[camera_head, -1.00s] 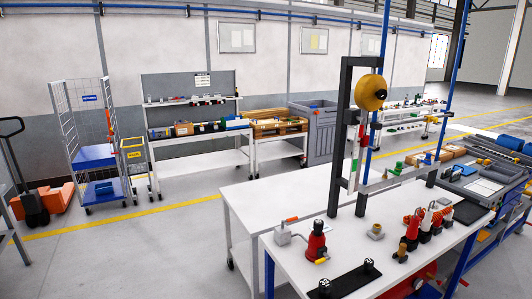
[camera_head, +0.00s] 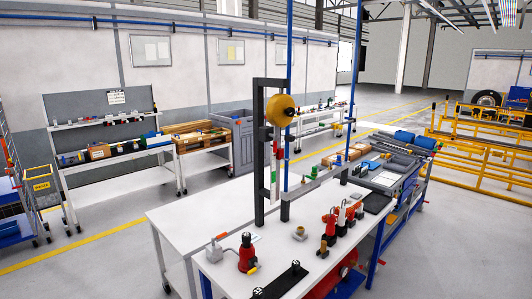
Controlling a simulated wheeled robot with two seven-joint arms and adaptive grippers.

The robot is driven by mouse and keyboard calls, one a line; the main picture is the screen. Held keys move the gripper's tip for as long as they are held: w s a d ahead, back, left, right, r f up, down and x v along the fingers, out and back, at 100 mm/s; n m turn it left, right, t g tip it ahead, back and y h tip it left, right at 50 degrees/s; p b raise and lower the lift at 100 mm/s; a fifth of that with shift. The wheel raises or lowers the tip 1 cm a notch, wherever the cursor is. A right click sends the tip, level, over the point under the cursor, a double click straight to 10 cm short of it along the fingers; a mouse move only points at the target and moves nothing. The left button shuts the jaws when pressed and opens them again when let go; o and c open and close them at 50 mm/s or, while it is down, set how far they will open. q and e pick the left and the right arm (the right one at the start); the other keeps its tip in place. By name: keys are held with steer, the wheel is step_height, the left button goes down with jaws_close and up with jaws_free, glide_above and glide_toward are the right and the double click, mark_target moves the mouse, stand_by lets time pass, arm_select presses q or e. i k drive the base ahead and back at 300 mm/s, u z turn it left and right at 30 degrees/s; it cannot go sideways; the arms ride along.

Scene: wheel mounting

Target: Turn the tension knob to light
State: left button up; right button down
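A round yellow unit (camera_head: 276,104) hangs high on a black upright frame (camera_head: 258,165) at the worktable. A small dark round part (camera_head: 290,112) sits on its right side; it may be the tension knob, but it is too small to tell. No light or heavy marking is readable. A narrow strip with red, white and green parts (camera_head: 276,165) hangs below the yellow unit. Neither of my grippers is in view.
The white worktable (camera_head: 190,215) bears a red bottle-like tool (camera_head: 247,255), a black plate (camera_head: 283,284) and several red tools (camera_head: 335,222). Yellow rails (camera_head: 480,150) stand at the right. Grey floor (camera_head: 100,270) is open at the front left.

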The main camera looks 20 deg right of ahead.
mark_target(290, 112)
steer(key=z, duration=0.5)
steer(key=i, duration=1.6)
steer(key=u, duration=0.65)
